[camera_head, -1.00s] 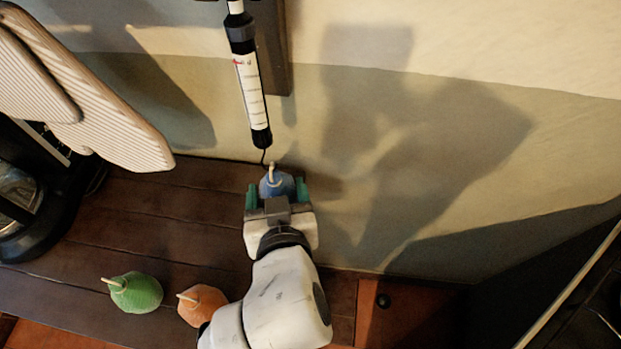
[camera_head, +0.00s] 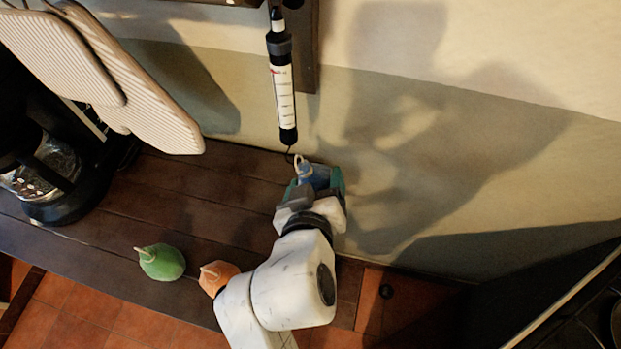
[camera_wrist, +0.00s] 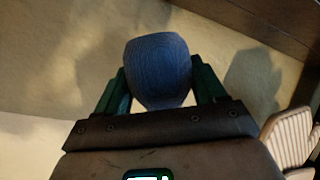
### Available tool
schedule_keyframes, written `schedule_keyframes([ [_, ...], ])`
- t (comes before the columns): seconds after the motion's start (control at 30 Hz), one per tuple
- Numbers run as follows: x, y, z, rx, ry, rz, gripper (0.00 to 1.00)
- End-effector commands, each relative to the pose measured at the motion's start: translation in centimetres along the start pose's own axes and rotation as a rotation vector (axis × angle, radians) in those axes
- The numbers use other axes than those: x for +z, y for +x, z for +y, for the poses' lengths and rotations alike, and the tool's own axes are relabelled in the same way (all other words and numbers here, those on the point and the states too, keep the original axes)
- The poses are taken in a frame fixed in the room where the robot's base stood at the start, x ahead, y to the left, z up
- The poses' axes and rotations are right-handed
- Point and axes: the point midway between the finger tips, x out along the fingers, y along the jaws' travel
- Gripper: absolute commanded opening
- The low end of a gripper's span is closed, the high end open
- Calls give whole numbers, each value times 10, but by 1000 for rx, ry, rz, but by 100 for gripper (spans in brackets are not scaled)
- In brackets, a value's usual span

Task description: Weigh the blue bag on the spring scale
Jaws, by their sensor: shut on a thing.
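The blue bag (camera_head: 318,176) is in my gripper (camera_head: 316,184), which is shut on it with a green finger on either side. It also shows in the wrist view (camera_wrist: 158,68), between the gripper's fingers (camera_wrist: 160,88). The bag's pale loop (camera_head: 303,167) stands up at its top left. The spring scale (camera_head: 284,95), a white tube with black ends and a red mark near the top, hangs by the wall. Its thin hook (camera_head: 291,155) is just above the loop. I cannot tell whether hook and loop touch.
A green bag (camera_head: 161,262) and an orange bag (camera_head: 216,275) stand on the dark wooden shelf (camera_head: 185,215) to the left of my arm. A coffee maker (camera_head: 60,190) and pale ribbed boards (camera_head: 150,115) are at the left. The wall is close behind the bag.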

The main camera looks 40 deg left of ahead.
Motion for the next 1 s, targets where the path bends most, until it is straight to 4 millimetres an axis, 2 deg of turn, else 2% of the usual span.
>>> schedule_keyframes([
  [0.2, -5, -6, 9, 0, 1, 2, 34],
  [1.0, 12, -9, 40, 0, 2, 0, 34],
])
